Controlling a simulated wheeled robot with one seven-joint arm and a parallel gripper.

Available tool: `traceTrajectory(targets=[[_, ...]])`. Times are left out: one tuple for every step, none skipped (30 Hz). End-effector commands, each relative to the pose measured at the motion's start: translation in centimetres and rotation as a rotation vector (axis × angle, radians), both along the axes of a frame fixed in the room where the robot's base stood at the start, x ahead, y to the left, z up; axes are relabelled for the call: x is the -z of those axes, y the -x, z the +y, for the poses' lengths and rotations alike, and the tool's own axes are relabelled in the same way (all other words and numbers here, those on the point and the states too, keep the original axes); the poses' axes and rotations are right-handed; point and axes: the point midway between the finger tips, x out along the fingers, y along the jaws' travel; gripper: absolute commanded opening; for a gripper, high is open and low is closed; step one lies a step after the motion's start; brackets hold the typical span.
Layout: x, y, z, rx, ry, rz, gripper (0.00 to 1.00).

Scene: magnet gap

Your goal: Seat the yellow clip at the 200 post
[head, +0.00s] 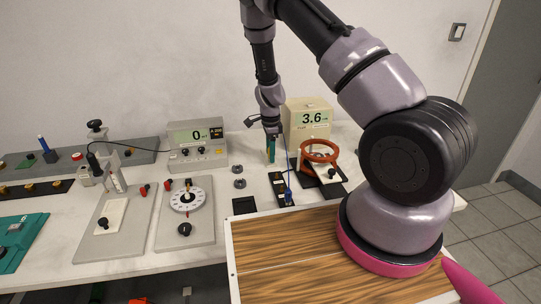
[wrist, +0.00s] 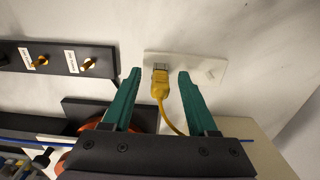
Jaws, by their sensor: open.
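The yellow clip (wrist: 160,86) with its yellow lead lies on a pale plate (wrist: 212,70) in the wrist view. My gripper (wrist: 158,76) is open, with one teal finger on each side of the clip and a visible gap to both. In the head view my gripper (head: 271,151) is low over the back of the bench, and I cannot make out the clip there. Two orange posts (wrist: 41,60) (wrist: 89,63) stand on a black strip (wrist: 14,57) at the left of the wrist view. Each has a white label too small to read, so I cannot tell which is 200.
A black strip with white labels (head: 279,188) lies in front. A wooden board (head: 290,255) fills the near side.

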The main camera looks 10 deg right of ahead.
Motion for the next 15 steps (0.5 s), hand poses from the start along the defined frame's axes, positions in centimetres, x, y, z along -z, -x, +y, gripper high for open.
traceTrajectory(targets=[[-0.01, -0.04, 0.01, 0.0, 0.0, -0.001, 0.59], [-0.04, -0.04, 0.01, 0.0, 0.0, -0.001, 0.59], [-0.05, -0.04, 0.01, 0.0, 0.0, -0.001, 0.59], [-0.05, -0.03, 0.01, 0.0, 0.0, -0.001, 0.59], [-0.05, -0.03, 0.01, 0.0, 0.0, -0.001, 0.55], [-0.06, -0.03, 0.01, 0.0, 0.0, -0.001, 0.4], [-0.06, -0.03, 0.0, 0.0, 0.0, -0.001, 0.28], [-0.07, -0.03, 0.01, 0.0, 0.0, -0.001, 0.17], [-0.07, -0.03, 0.0, 0.0, 0.0, -0.001, 0.01], [-0.07, -0.02, 0.0, 0.0, 0.0, -0.001, 0.0], [-0.07, -0.03, 0.0, 0.0, 0.0, -0.001, 0.0], [-0.08, -0.02, 0.0, 0.0, 0.0, -0.001, 0.0], [-0.08, -0.03, 0.0, 0.0, 0.0, -0.001, 0.0], [-0.08, -0.03, 0.0, 0.0, 0.0, -0.001, 0.0], [-0.08, -0.03, 0.0, 0.0, 0.0, -0.001, 0.0]])
